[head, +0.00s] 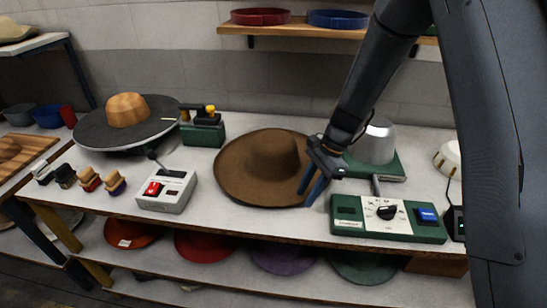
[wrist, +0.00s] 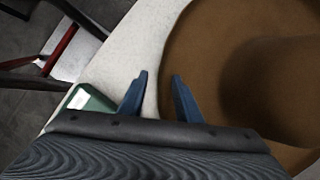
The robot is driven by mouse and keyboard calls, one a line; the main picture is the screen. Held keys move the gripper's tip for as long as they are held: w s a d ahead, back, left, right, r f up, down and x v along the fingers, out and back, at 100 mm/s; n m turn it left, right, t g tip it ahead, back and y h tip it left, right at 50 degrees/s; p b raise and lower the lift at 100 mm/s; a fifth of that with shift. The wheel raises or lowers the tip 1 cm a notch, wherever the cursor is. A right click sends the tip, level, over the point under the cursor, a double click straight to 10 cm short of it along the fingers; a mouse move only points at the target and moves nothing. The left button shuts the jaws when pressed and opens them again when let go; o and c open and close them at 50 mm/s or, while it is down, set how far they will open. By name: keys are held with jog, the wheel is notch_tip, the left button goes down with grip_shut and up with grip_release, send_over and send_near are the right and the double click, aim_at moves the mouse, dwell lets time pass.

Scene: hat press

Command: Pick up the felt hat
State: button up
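The brown felt hat (head: 262,166) lies brim down on the white worktable in the head view, its rounded crown upright. In the wrist view the hat (wrist: 235,65) fills the right side, with its brim edge curving past the fingers. My gripper (head: 309,191) is at the hat's right brim edge in the head view, fingers pointing down. In the wrist view my gripper (wrist: 159,78) is open, with the brim edge between its two blue fingers. One finger is over the bare table and the other over the brim. Contact cannot be told.
A green control box (head: 388,217) with a dial stands right of the hat, and a metal dome press (head: 376,143) behind it. A grey switch box (head: 166,191) stands left. A round dark platform (head: 97,133) bears a wooden hat block (head: 128,109). Several brushes sit at the left.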

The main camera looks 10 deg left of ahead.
jog(key=shift+f, duration=0.2)
grip_shut()
jog(key=shift+r, duration=0.2)
notch_tip(320, 180, up, 18)
jog(key=b, duration=0.4)
jog(key=shift+b, duration=0.35)
jog(key=c, duration=0.7)
grip_release()
jog(key=shift+f, duration=0.1)
jog(key=shift+f, duration=0.1)
grip_shut()
dwell(0.3)
